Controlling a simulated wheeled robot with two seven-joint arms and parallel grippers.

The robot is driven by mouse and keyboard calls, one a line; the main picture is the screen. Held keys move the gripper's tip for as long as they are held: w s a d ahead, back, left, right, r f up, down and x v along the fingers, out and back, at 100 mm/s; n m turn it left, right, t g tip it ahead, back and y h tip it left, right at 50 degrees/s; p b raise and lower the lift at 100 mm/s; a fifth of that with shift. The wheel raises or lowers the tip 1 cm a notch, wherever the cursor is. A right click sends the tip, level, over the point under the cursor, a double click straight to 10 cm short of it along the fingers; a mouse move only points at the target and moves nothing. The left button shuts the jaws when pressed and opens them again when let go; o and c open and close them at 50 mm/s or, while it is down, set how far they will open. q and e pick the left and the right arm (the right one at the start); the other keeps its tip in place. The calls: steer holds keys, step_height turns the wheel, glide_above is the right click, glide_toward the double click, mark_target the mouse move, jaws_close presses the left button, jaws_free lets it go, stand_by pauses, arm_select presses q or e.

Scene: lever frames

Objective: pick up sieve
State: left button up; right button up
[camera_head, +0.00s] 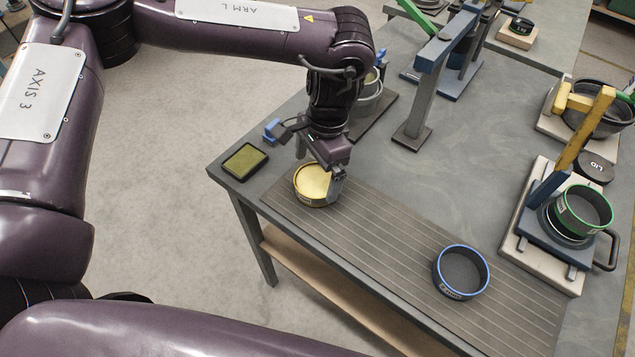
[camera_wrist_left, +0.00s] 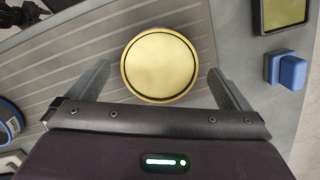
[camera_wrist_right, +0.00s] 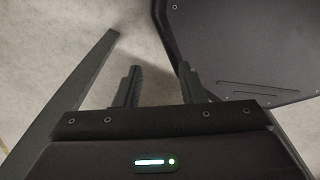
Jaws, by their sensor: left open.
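A round gold-coloured sieve (camera_head: 313,187) with a white label sits on the ribbed mat at the near left of the table. My left gripper (camera_head: 319,174) is directly over it, open, with one finger on each side. In the left wrist view the gold sieve (camera_wrist_left: 160,65) lies between the spread fingers, with gaps showing on both sides. A blue-rimmed sieve (camera_head: 461,271) stands farther right on the mat, and a green-rimmed sieve (camera_head: 584,208) sits on a lever stand. My right gripper (camera_wrist_right: 159,78) is open and empty above the floor.
A small dark tray with an olive surface (camera_head: 245,161) and a blue block (camera_head: 272,129) lie near the gold sieve. A blue-grey lever post (camera_head: 423,95) stands behind. The ribbed mat (camera_head: 385,235) is clear between the gold and blue-rimmed sieves.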

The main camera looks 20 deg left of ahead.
mark_target(315, 188)
arm_select(q)
step_height(315, 188, down, 4)
steer(key=shift+r+p, duration=0.15)
steer(key=shift+p, duration=0.3)
steer(key=shift+f, duration=0.25)
steer(key=c, duration=0.8)
steer(key=shift+c, duration=1)
arm_select(e)
steer(key=shift+w+r, duration=0.5)
steer(key=shift+r, duration=0.1)
arm_select(q)
steer(key=shift+r, duration=0.1)
